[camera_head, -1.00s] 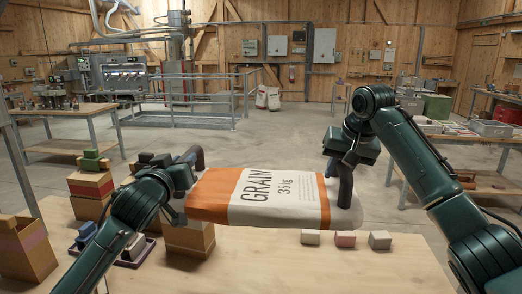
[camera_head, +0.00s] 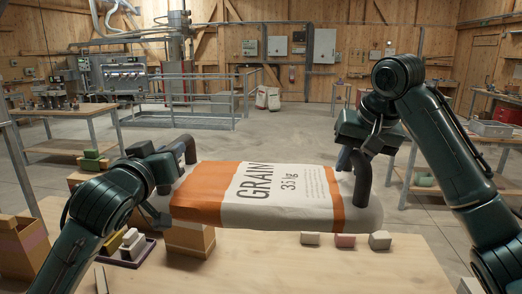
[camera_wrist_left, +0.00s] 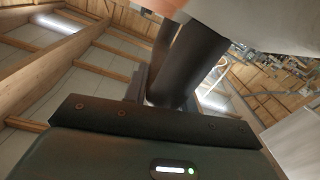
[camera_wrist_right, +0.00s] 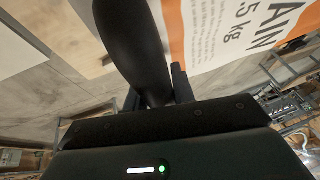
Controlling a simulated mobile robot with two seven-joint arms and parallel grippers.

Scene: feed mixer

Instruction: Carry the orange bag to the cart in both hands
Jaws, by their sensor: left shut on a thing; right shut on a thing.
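The orange and white grain bag (camera_head: 290,190) hangs level above the near table, between my two grippers. The finger contact on the far side is hidden. I cannot make out the cart for certain.
The wooden table (camera_head: 300,265) below holds several small blocks, such as a pink one (camera_head: 345,240), and a dark tray (camera_head: 130,250) at left. A cardboard box (camera_head: 190,240) stands under the bag's left end. Open floor (camera_head: 290,135) lies beyond.

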